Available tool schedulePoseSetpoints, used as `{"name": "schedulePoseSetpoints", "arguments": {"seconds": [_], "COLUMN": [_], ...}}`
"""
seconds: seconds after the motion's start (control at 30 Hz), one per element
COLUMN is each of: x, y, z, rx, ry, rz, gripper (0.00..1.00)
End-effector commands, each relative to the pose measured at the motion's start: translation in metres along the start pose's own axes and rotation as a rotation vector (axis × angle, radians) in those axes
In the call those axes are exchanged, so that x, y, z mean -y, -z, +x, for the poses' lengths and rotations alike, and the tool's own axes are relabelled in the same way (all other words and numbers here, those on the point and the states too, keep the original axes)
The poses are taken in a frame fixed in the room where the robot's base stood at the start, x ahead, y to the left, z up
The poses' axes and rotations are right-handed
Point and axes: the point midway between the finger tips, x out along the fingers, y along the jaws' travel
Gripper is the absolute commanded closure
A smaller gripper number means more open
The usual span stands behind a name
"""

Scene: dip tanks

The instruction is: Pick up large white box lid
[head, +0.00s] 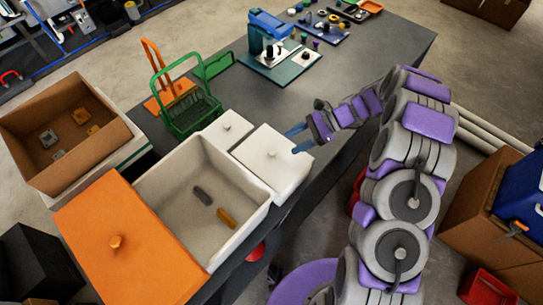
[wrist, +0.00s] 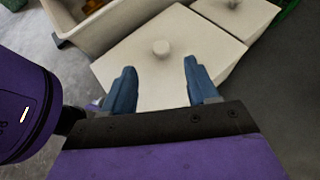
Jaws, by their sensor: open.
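The large white box lid (head: 272,158) has a round knob and sits at the right end of the white tank, next to a smaller white lid (head: 227,129). In the wrist view the large lid (wrist: 185,60) fills the middle, its knob (wrist: 161,47) just beyond my fingertips. My gripper (head: 298,139) is at the lid's right edge in the head view. Its blue fingers (wrist: 160,78) are apart with nothing between them, on either side of the line to the knob. Whether the fingers touch the lid cannot be told.
The open white tank (head: 170,195) holds a grey and a yellow piece. An orange lid (head: 115,243) lies to its left. A green basket (head: 190,110) and a blue press (head: 268,38) stand behind. The dark table (head: 345,60) is clear behind my gripper.

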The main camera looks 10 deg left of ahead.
Motion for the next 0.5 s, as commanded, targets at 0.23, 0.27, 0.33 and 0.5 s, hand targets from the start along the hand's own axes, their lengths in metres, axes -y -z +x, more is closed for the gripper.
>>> {"name": "schedulePoseSetpoints", "arguments": {"seconds": [0.23, 0.27, 0.33, 0.5], "x": [0.0, 0.0, 0.001, 0.002], "y": [0.0, 0.0, 0.0, 0.001], "z": [0.025, 0.026, 0.029, 0.045], "rx": [0.001, 0.001, 0.001, -0.001], "ry": [0.001, 0.001, 0.001, -0.002], "rz": [-0.001, -0.001, -0.001, -0.001], "gripper": [0.41, 0.41, 0.41, 0.41]}}
